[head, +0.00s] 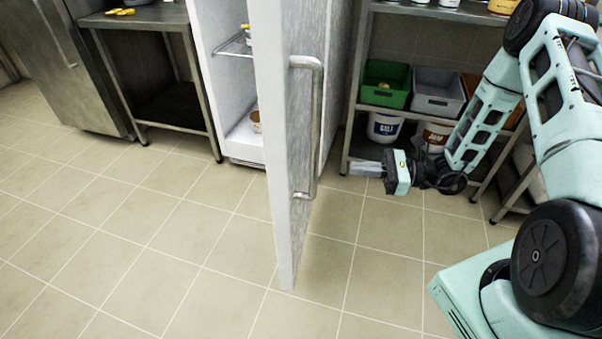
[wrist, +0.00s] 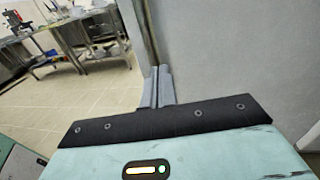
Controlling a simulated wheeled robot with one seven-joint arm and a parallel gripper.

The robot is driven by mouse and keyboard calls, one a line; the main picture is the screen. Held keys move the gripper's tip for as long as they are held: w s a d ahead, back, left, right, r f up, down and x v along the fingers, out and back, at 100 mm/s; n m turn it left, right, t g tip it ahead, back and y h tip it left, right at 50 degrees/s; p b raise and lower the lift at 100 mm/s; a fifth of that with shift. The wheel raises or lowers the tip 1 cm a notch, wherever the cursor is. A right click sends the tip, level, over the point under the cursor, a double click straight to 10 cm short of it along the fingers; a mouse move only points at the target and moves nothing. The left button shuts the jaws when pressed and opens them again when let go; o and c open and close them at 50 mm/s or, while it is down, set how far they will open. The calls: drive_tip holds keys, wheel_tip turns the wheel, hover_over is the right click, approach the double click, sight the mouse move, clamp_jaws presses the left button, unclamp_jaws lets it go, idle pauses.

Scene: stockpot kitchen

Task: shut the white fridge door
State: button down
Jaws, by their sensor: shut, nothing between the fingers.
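The white fridge door (head: 275,130) stands wide open in the head view, seen nearly edge-on. Its metal bar handle (head: 316,125) is on the face toward my arm. The fridge body (head: 213,40) is behind it, with its inside partly showing on the left. My gripper (head: 356,168) is shut and empty, to the right of the door and its handle, fingers pointing left toward the door. In the wrist view the shut fingers (wrist: 160,72) point toward a large pale grey panel (wrist: 230,55), which looks like the door. Contact cannot be told.
A steel shelf unit (head: 420,10) with a green bin (head: 385,84), a grey bin (head: 437,90) and white buckets stands behind my gripper. A steel table (head: 150,18) and a steel cabinet (head: 75,65) are at left. The tiled floor (head: 130,240) left of the door is clear.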

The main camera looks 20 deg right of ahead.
drive_tip(key=d+f+m+t, duration=0.1)
drive_tip(key=f, duration=0.1)
approach(297, 161)
drive_tip(key=x, duration=0.7)
drive_tip(key=shift+s+r, duration=0.25)
drive_tip(key=shift+s, duration=0.05)
drive_tip(key=shift+a, duration=0.1)
